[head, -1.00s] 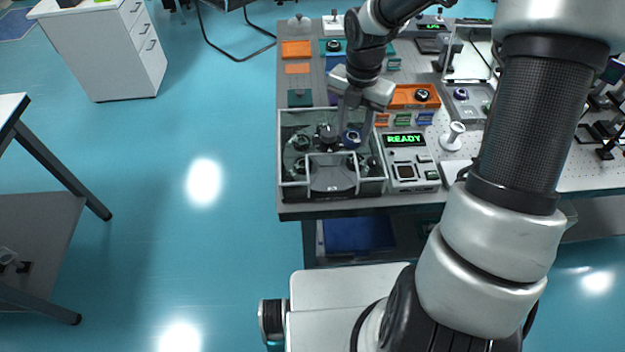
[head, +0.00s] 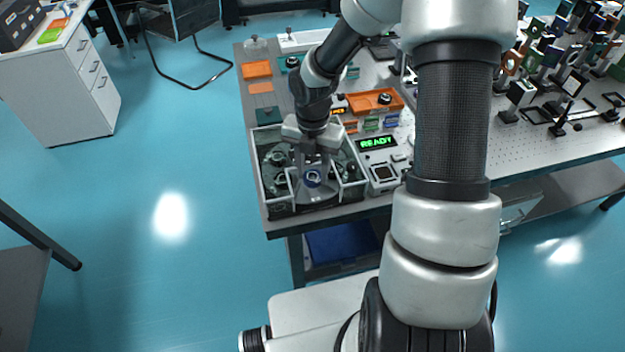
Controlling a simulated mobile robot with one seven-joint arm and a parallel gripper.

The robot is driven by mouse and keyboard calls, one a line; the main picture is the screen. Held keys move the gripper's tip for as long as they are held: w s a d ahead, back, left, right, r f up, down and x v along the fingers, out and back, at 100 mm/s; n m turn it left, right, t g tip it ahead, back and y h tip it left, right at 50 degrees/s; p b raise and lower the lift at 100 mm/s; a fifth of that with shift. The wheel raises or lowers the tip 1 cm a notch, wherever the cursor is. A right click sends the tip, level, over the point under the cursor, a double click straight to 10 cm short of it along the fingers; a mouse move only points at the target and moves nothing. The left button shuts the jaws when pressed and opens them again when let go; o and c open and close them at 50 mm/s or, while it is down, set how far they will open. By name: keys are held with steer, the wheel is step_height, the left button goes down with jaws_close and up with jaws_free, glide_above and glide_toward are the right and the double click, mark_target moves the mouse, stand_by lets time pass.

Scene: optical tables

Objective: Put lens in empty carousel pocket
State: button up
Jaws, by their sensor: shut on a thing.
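My gripper (head: 312,172) points down into a clear-walled box on the near left corner of the optical table.
The box walls (head: 257,165) stand close around the gripper. A device with a green READY display (head: 377,143) is just right of the box. Orange trays (head: 375,101) and small parts lie behind. Optics crowd the table's far right. The floor at left is clear.

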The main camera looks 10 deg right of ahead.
mark_target(313, 175)
steer(key=shift+f, duration=1.7)
steer(key=shift+f, duration=0.2)
steer(key=o, duration=0.8)
steer(key=shift+c, duration=0.2)
step_height(313, 175, up, 12)
steer(key=p, duration=0.1)
steer(key=shift+r, duration=0.25)
